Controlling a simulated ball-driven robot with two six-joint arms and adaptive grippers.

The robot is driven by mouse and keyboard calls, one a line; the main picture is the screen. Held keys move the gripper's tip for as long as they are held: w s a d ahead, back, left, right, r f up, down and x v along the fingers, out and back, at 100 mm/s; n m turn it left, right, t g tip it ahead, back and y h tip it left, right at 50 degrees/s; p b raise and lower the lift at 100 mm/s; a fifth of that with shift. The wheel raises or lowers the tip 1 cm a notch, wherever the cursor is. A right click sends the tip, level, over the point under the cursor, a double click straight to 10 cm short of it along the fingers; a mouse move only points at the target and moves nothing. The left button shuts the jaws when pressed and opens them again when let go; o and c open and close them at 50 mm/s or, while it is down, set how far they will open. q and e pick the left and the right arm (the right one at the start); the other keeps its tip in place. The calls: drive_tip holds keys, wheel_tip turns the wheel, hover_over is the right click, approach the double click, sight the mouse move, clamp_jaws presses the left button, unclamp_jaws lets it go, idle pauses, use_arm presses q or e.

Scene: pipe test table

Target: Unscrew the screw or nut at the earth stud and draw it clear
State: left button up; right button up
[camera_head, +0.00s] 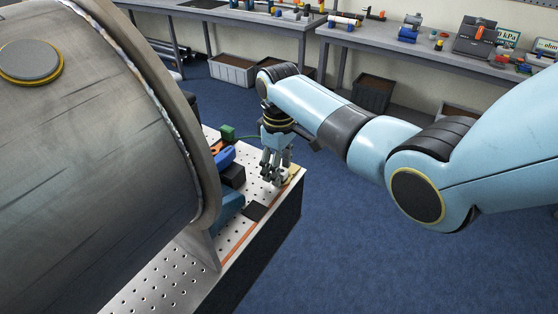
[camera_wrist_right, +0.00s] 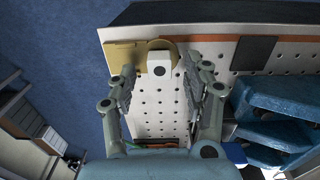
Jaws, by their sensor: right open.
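In the right wrist view the right gripper (camera_wrist_right: 160,80) is open, with a finger on either side of a small pale block (camera_wrist_right: 160,64). The block stands at a round brass-coloured disc (camera_wrist_right: 163,46) beside a brass-coloured plate (camera_wrist_right: 121,54). The fingers look apart from the block. I cannot tell whether this block is the earth stud's screw or nut; no thread shows. The plate shows partly behind the fingers in the head view (camera_head: 295,171). My left gripper is out of view.
A large metal cylinder (camera_head: 85,150) fills the left of the head view. Blue stepped parts (camera_wrist_right: 275,115) and a dark square pad (camera_wrist_right: 254,52) lie close to the gripper. A green block (camera_head: 228,132) stands behind. Open blue floor (camera_head: 340,240) lies right of the bench.

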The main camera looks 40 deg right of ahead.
clamp_jaws()
drive_tip(key=n+p, duration=0.1)
drive_tip(key=n, duration=0.2)
drive_tip(key=shift+s+a+r+p, duration=0.1)
drive_tip(key=shift+a+r+p, duration=0.1)
drive_tip(key=shift+p, duration=0.2)
drive_tip(key=shift+n, duration=0.6)
drive_tip(key=shift+f+n, duration=0.2)
drive_tip(key=shift+n, duration=0.2)
drive_tip(key=shift+p, duration=0.3)
